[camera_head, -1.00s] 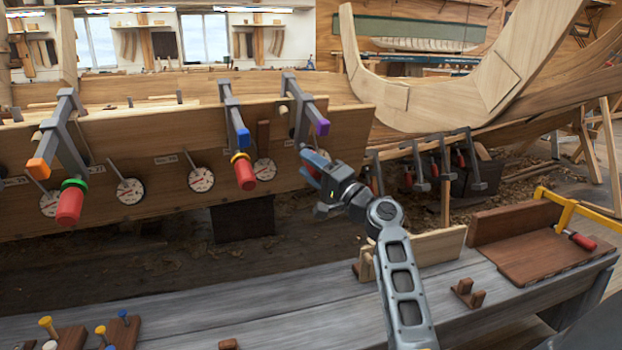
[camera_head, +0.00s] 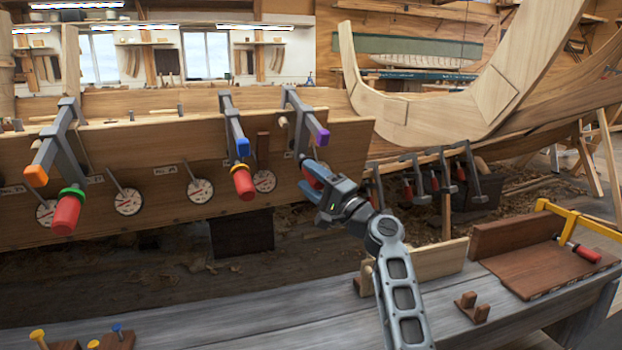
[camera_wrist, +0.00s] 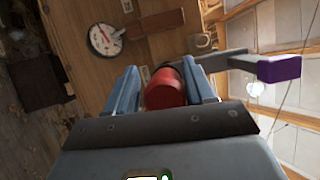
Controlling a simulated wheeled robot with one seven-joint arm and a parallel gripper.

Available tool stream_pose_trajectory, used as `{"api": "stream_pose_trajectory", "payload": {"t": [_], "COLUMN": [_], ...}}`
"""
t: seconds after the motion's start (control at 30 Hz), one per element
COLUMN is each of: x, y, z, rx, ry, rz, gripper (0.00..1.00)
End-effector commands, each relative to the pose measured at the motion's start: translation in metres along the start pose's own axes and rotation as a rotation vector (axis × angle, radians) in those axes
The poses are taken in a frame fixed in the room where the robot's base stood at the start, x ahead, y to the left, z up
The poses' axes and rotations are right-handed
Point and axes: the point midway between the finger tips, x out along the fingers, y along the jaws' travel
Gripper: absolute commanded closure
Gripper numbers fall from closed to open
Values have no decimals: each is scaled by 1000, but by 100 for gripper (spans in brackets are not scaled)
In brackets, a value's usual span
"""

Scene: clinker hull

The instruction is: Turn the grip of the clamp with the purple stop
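The clamp with the purple stop (camera_head: 322,136) hangs on the plank edge, right of the clamp with the blue stop. Its purple stop (camera_wrist: 279,69) and grey bar show at the right in the wrist view. Its red grip (camera_wrist: 165,90) lies between the two blue fingers of my gripper (camera_wrist: 160,86), end towards the palm. A narrow gap shows beside the left finger, so the fingers look open around the grip. In the head view my gripper (camera_head: 306,178) is at this grip and partly hides it.
Clamps with a blue stop (camera_head: 243,147) and an orange stop (camera_head: 36,176) stand to the left. Dials (camera_head: 264,181) line the plank. The grey bench (camera_head: 250,310) runs below my arm, with a yellow clamp (camera_head: 570,220) at its right. More clamps (camera_head: 440,175) hang behind.

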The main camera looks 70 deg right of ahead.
Motion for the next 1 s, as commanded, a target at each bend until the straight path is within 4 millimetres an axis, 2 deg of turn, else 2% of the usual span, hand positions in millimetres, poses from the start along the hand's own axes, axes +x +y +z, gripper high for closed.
{"api": "stream_pose_trajectory", "payload": {"t": [0.03, 0.1, 0.43, 0.8, 1.0], "x": [0, 0, -4, -60, -76], "y": [0, -1, -2, 0, -1], "z": [0, 0, 0, -1, 0], "rx": [0, -1, -1, -1, -2], "ry": [0, 0, 1, 2, 0], "rz": [-1, -2, -4, -1, -3], "gripper": [42, 35, 35, 35, 35]}}
